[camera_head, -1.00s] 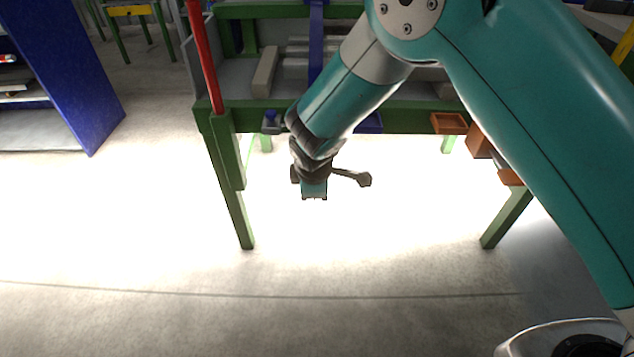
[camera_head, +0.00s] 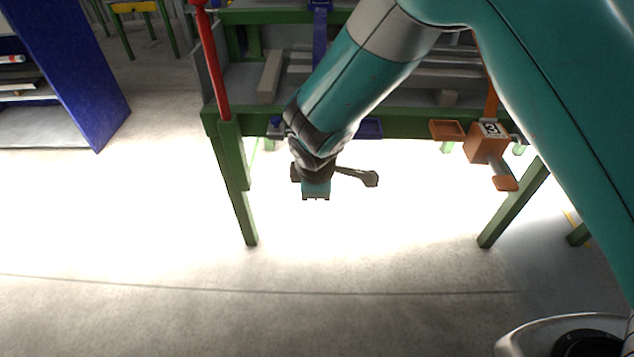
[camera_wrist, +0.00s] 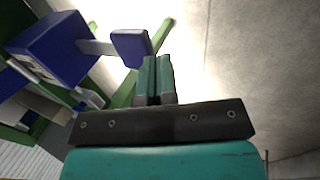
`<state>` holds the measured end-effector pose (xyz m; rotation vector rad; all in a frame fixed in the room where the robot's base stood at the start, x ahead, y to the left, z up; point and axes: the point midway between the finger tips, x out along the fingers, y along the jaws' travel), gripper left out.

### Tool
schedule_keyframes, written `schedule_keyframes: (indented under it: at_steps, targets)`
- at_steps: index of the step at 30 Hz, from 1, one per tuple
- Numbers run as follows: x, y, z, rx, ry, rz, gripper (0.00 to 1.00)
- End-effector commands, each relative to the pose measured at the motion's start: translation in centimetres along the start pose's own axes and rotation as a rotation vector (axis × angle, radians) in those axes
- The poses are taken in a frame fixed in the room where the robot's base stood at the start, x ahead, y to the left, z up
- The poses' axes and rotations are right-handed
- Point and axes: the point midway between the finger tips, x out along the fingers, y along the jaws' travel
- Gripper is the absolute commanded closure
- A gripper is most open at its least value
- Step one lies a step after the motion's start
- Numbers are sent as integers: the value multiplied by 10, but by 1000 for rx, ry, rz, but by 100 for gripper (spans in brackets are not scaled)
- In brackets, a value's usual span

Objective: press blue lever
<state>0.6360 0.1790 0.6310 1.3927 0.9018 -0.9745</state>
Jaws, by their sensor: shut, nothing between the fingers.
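The blue lever shows in the wrist view as a blue paddle (camera_wrist: 131,47) on a short grey stem. The stem comes out of a blue box (camera_wrist: 62,48) at the upper left. My gripper (camera_wrist: 156,64) is shut and empty, its teal fingertips just right of the paddle and a little lower in the picture. Whether they touch the paddle I cannot tell. In the head view my gripper (camera_head: 316,191) points down in front of the table's front edge, and my arm hides the blue lever and its box.
The green table (camera_head: 410,123) has an orange box (camera_head: 487,143) marked 3 with an orange paddle (camera_head: 505,183) at its right front. An orange tray (camera_head: 447,130) and a blue tray (camera_head: 371,128) sit along the edge. A red post (camera_head: 209,65) stands left. The floor in front is clear.

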Motion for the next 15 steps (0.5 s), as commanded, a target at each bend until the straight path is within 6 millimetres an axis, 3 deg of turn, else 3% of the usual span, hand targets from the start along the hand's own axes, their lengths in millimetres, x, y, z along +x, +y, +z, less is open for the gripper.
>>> schedule_keyframes:
  at_steps: [1,6,15]
  targets:
    - [-14,-1,-1,-2,2,2,100]
    - [-44,-8,-1,-1,1,2,100]
    - [-62,-12,0,1,1,2,100]
